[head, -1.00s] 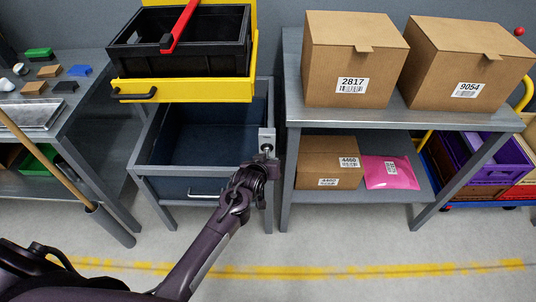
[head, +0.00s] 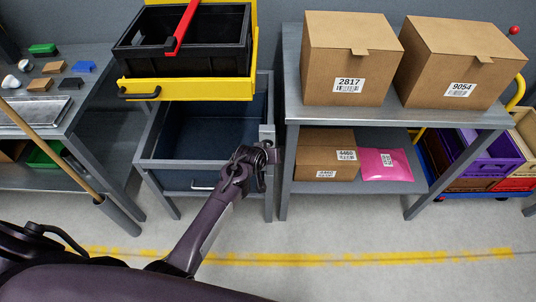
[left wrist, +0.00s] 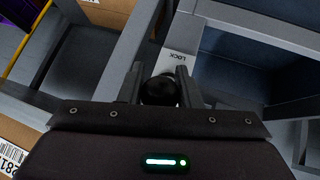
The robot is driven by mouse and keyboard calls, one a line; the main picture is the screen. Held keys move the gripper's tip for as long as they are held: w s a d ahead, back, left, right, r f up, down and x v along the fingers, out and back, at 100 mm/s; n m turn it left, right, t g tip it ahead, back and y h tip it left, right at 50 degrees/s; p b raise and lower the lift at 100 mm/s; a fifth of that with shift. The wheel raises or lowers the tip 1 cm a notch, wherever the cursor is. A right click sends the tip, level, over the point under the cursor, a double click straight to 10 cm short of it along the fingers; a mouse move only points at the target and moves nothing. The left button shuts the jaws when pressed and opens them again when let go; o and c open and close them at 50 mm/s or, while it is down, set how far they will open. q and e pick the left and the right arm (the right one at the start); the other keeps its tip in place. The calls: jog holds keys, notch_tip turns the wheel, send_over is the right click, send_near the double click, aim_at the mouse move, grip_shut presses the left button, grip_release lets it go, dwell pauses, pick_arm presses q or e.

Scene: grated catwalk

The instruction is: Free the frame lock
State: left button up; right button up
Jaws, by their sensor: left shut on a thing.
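The grey metal frame (head: 266,110) stands in the middle, holding a dark blue drawer (head: 203,174) with a silver handle. A light plate marked LOCK (left wrist: 178,58) is on the frame's right front post; its upper part shows in the head view (head: 267,132). A round black knob (left wrist: 158,91) sits at this plate. My left gripper (head: 266,152) is at the post, and in the left wrist view its fingers (left wrist: 159,80) are on both sides of the knob, shut on it. In the head view the gripper hides the knob. My right gripper is in neither view.
Above the drawer is a yellow tray (head: 190,89) with a black crate (head: 185,42) and a red bar. A right-hand shelf (head: 400,117) bears cardboard boxes, with a pink parcel (head: 385,164) below. A workbench (head: 82,99) and a leaning pole (head: 55,150) are left.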

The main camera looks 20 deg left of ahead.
pick_arm(q)
jog(key=o, duration=1)
jog(key=shift+c, duration=0.2)
jog(key=v, duration=0.7)
jog(key=shift+s+r, duration=0.25)
jog(key=shift+r, duration=0.05)
jog(key=shift+a, duration=0.1)
jog(key=s+f+m+g, duration=0.1)
jog(key=s+f, duration=0.3)
jog(key=f, duration=0.4)
jog(key=s+f+m+g, duration=0.1)
jog(key=s+f, duration=0.4)
jog(key=f, duration=0.4)
jog(key=s+a+f+m+g, duration=0.1)
jog(key=s+f, duration=0.6)
jog(key=s, duration=0.5)
jog(key=s+a+f+m+g, duration=0.1)
jog(key=s+a+f+g, duration=0.1)
jog(key=s+f, duration=0.5)
jog(key=s+a+f+m+g, duration=0.1)
jog(key=s+f, duration=0.6)
jog(key=s, duration=1)
jog(key=shift+a+f+m+g+y, duration=0.3)
jog(key=shift+a+f+g+y, duration=0.1)
jog(key=shift+a+g, duration=0.35)
